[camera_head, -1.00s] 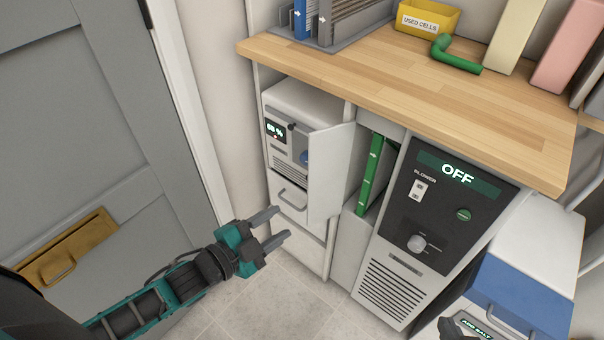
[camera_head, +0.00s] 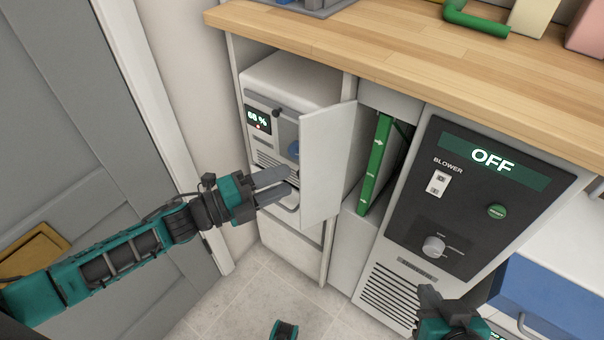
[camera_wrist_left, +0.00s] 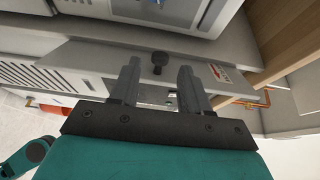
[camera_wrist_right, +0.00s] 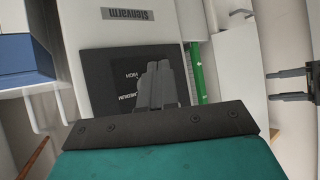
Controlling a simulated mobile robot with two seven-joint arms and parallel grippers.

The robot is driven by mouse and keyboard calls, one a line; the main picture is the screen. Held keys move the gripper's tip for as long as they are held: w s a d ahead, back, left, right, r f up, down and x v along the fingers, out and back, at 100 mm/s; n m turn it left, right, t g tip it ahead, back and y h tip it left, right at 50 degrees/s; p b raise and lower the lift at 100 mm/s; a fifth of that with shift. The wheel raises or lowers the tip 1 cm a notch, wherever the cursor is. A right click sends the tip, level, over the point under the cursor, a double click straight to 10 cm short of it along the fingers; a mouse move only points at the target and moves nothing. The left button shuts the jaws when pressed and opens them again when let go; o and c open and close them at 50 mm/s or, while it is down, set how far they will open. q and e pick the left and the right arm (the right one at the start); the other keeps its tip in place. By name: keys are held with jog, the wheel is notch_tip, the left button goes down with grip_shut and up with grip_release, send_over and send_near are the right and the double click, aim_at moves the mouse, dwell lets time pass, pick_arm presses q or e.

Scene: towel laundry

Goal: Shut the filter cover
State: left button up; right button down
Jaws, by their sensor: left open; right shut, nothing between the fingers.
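The filter cover appears to be the pale upright panel (camera_head: 325,165), which stands swung out from the left side of the slot holding a green filter (camera_head: 376,160). The green filter also shows in the right wrist view (camera_wrist_right: 198,75). My left gripper (camera_head: 282,184) is open in front of the left unit, its fingers just left of the panel's free edge. I cannot tell if they touch it. In the left wrist view its fingers (camera_wrist_left: 158,85) are apart with nothing between them. My right gripper (camera_head: 440,298) is shut and empty, low before the blower panel.
The left unit (camera_head: 290,75) has a percent display and a dark knob (camera_head: 278,112). The blower panel (camera_head: 470,200) reads OFF. A wooden counter (camera_head: 400,65) overhangs everything. A blue-fronted box (camera_head: 545,290) stands at right. Floor (camera_head: 260,305) shows below.

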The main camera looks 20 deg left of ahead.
aim_at(302, 173)
pick_arm(q)
jog(key=x, duration=0.5)
jog(key=shift+w+d+b, duration=0.2)
jog(key=shift+w+b, duration=0.05)
jog(key=shift+b, duration=0.1)
grip_shut()
dwell(0.3)
